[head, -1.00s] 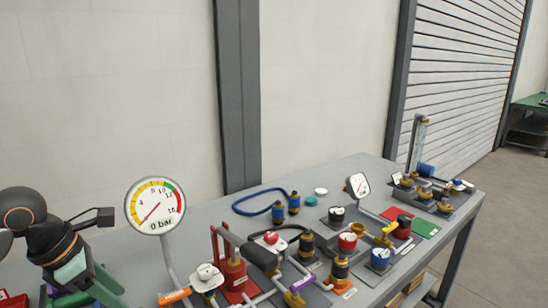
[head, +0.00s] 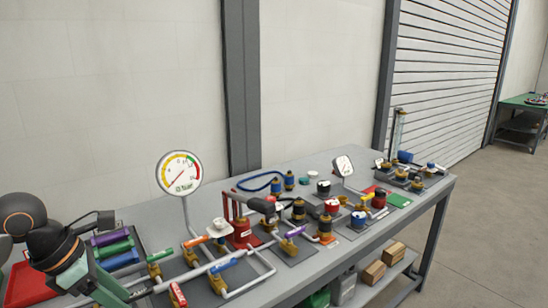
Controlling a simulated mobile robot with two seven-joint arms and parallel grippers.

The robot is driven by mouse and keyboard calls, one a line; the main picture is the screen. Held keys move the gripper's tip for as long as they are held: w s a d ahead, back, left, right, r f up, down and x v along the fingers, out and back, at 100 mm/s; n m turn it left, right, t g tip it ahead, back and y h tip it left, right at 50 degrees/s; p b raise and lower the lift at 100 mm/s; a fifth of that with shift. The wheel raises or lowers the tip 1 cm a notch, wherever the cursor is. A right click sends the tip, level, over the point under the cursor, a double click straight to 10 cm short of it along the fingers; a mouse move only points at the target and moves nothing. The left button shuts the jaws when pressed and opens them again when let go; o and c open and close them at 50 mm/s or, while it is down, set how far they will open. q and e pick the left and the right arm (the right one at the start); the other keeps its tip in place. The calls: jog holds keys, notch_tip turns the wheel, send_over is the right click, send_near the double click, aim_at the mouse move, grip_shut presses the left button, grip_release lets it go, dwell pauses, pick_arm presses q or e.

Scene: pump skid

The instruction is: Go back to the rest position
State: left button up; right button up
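My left arm (head: 55,243), black with orange rings and a pale teal panel, comes in at the lower left over the near end of the bench. A small black part on a stalk sticks out beside it. The fingers of my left gripper cannot be made out clearly against the parts on the bench, and nothing is clearly seen held. My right arm and gripper are not in view.
A grey bench (head: 318,268) carries a gauge (head: 179,173), a red pump body (head: 240,232), pipes, valves with coloured handles and a blue hose (head: 258,183). Purple, green and blue items (head: 115,248) lie close to my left arm. Floor (head: 480,235) is free at the right.

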pick_arm(q)
jog(key=s+d+n+h, duration=0.3)
jog(key=d+n+h, duration=0.4)
jog(key=d+h, duration=1)
jog(key=w+a+f+n+t+y+p, duration=0.1)
jog(key=a+f+n+t+y, duration=0.2)
jog(key=f+n+t+y, duration=0.75)
jog(key=w+a+f+n+t+y, duration=0.2)
jog(key=f+n+t+y, duration=0.2)
jog(key=n, duration=1.3)
jog(key=s+a+f+n+g+y, duration=0.2)
jog(key=s+f+n+g+y, duration=0.2)
jog(key=s+f+n+g, duration=0.4)
jog(key=s+f+n, duration=0.2)
jog(key=s+f, duration=0.5)
jog(key=f, duration=0.4)
jog(key=shift+s+a+p, duration=0.2)
jog(key=shift+s+p, duration=0.2)
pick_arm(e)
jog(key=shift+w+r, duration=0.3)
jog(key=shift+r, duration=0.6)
